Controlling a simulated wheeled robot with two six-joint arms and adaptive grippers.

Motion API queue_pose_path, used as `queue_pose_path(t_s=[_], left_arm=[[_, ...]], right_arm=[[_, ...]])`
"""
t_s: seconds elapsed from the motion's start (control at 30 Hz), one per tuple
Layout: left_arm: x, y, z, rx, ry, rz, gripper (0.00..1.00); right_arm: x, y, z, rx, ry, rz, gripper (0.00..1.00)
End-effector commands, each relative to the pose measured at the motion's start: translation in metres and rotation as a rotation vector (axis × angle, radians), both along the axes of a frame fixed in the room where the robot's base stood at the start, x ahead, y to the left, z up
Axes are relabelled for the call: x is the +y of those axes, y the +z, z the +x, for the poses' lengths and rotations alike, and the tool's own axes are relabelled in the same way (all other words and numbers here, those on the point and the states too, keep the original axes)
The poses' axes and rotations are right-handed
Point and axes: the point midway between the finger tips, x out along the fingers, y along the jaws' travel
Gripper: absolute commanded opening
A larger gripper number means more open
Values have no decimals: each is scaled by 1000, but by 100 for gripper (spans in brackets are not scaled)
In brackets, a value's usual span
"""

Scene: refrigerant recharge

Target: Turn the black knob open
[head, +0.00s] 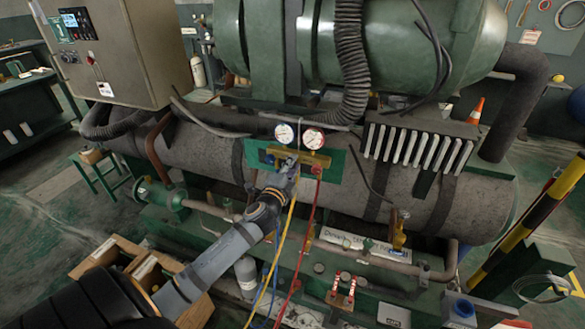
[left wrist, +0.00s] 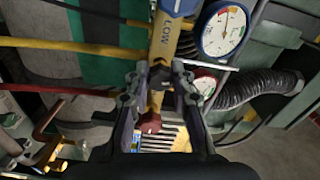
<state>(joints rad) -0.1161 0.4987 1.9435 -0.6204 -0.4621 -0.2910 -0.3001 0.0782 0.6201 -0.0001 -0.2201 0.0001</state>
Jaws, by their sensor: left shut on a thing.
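The gauge manifold, a brass bar (head: 304,157) on a green plate (head: 335,170), is at the middle of the head view. My left gripper (head: 291,168) is at the manifold's front, below the gauges. In the left wrist view its two fingers (left wrist: 160,78) are closed in front of the brass body, which carries a "LOW" label (left wrist: 165,30). A red knob (left wrist: 150,123) shows past the fingers. My right gripper is not in view.
A blue-rimmed gauge (head: 285,133) and a red-rimmed gauge (head: 313,138) sit above the manifold. A yellow hose (head: 284,250) and a red hose (head: 301,245) hang below it, close to my left arm. A black corrugated hose (head: 352,60) runs down behind.

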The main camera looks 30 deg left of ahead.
Motion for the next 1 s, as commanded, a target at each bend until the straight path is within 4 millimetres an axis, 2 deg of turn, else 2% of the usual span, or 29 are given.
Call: queue_pose_path(t_s=[0.5,0.53,0.7,1.0], left_arm=[[0,-1,0,-2,1,-21,0],[0,-1,0,-1,1,-20,24],[0,-1,0,-2,2,-20,47],[0,-1,-1,-3,1,-19,47]], right_arm=[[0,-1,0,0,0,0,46],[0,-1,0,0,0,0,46],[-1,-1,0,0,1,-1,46],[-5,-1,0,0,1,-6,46]])
